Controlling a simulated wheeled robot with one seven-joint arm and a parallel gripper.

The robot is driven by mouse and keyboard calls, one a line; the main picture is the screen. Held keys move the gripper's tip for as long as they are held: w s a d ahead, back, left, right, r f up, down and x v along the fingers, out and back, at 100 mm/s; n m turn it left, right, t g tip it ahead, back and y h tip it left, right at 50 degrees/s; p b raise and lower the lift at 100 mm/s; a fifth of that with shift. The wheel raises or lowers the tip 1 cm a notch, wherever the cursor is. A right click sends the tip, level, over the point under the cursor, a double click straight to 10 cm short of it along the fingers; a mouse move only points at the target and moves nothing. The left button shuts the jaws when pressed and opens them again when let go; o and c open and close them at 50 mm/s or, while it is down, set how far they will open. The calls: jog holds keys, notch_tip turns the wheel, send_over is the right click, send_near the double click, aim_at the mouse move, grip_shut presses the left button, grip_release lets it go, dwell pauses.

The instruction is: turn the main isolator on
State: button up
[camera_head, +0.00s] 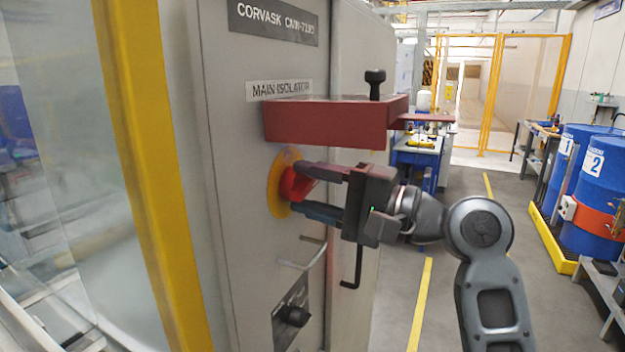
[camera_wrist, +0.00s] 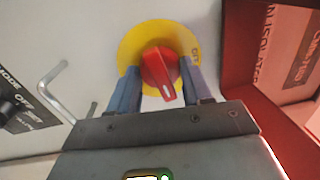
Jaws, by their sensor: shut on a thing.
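The main isolator is a red rotary knob (camera_head: 292,184) on a round yellow plate (camera_head: 275,182), on the grey cabinet face below the "MAIN ISOLATOR" label (camera_head: 279,89). My gripper (camera_head: 310,190) reaches it from the right, with its two fingers above and below the knob. In the wrist view the red knob (camera_wrist: 160,72) sits between the two blue-grey fingers (camera_wrist: 158,88), on the yellow plate (camera_wrist: 130,48). The gripper is shut on the knob. A white line marks the knob's pointer. Part of the plate's lettering shows at its right; the rest is hidden.
A red box-like guard (camera_head: 325,122) juts out just above the knob and my gripper. Below are a bent metal handle (camera_head: 303,255) and a black mode switch (camera_head: 292,315). Blue drums (camera_head: 590,195) stand far right. The floor right of the cabinet looks clear.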

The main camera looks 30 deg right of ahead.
jog(key=shift+m, duration=0.7)
jog(key=shift+d, duration=0.1)
jog(key=shift+m, duration=0.3)
jog(key=o, duration=1.1)
jog(key=shift+c, duration=0.2)
jog(key=b+v, duration=0.2)
jog(key=v, duration=0.5)
jog(key=shift+s+d, duration=0.15)
jog(key=shift+s, duration=0.2)
jog(key=shift+f, duration=0.1)
